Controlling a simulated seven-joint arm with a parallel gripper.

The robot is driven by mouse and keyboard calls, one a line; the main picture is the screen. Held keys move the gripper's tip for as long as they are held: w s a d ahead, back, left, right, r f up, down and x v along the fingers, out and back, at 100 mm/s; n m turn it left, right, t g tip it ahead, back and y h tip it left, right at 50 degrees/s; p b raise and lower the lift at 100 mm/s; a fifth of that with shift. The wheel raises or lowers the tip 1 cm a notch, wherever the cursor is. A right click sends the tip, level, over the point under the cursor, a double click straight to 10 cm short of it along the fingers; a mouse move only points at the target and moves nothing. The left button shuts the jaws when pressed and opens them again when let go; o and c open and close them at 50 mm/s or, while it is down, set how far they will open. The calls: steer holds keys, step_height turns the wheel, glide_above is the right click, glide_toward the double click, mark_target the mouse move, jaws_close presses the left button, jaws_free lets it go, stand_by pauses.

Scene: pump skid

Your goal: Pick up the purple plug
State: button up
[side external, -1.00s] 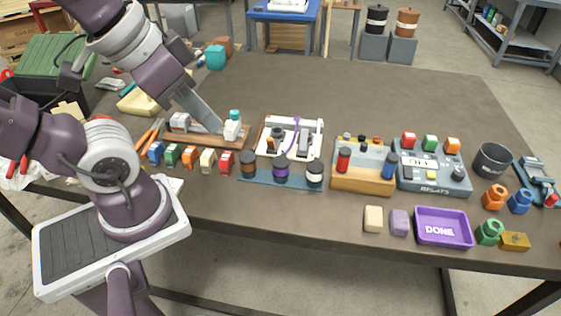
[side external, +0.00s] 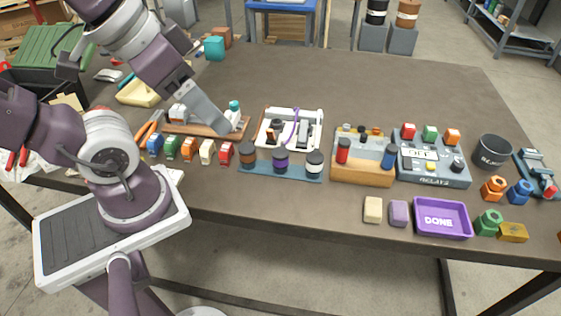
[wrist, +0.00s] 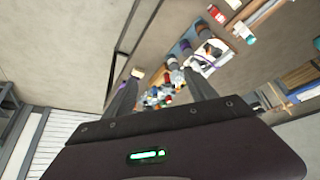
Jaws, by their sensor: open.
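The purple plug (side external: 281,162) is a dark-capped cylinder with a purple band. It stands upright on a blue strip (side external: 262,174), between a brown-banded plug (side external: 247,155) and a white-banded plug (side external: 314,164). My gripper (side external: 236,128) is above the table, left of the plug, beside the wooden board with the white and teal bottle. In the wrist view my gripper (wrist: 165,88) has its two fingers apart with nothing clearly held between them.
Several small coloured blocks stand left of the strip. A white plate with a purple cable (side external: 294,128) lies behind it. A wooden block with red and blue cylinders (side external: 362,172), a relay box (side external: 432,178) and a purple DONE tray (side external: 442,234) are to the right.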

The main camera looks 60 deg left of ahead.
steer(key=n+g, duration=0.5)
steer(key=n, duration=0.2)
glide_above(280, 152)
steer(key=f, duration=2)
steer(key=shift+w+d+f, duration=0.1)
steer(key=shift+w+f, duration=0.05)
steer(key=shift+w, duration=0.2)
steer(key=shift+g, duration=0.3)
steer(key=f, duration=0.8)
steer(key=shift+s, duration=0.3)
jaws_close()
